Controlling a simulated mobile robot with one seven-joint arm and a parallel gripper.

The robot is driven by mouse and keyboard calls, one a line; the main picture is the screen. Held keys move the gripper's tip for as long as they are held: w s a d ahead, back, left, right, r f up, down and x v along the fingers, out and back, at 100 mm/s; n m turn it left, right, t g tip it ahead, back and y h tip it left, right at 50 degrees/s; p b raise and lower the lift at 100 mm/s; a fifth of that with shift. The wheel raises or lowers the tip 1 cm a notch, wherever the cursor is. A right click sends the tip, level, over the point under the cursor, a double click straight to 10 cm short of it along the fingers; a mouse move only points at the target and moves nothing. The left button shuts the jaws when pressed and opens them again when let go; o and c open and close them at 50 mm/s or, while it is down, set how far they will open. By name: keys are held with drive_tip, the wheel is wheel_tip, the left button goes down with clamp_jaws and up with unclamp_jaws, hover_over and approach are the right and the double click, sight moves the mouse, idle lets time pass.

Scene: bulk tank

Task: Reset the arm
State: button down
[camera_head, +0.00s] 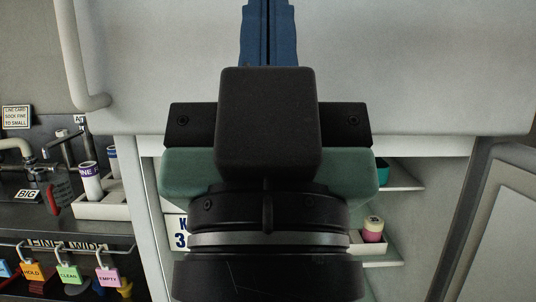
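My gripper (268,32) is in the upper middle of the head camera view, seen from behind. Its blue fingers point up, away from the camera, and lie close together with only a thin dark line between them. The fingertips reach the top edge of the picture, and I see nothing held between them. The black and green wrist parts below are mine and fill the middle of the view.
A large pale tank or cabinet body (400,70) spans the top behind my gripper. Open shelves (405,185) with a pink-and-cream container (373,229) stand at the right. At the left are a dark counter (35,215), a white tray (105,207) and coloured tags (69,274) on hooks.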

wheel_tip(320, 180, up, 28)
drive_tip(key=p, duration=2.5)
drive_tip(key=shift+f, duration=0.25)
drive_tip(key=c, duration=1.5)
unclamp_jaws()
drive_tip(key=shift+r+p, duration=0.25)
drive_tip(key=shift+p, duration=0.05)
drive_tip(key=o, duration=0.7)
drive_tip(key=shift+d, duration=0.1)
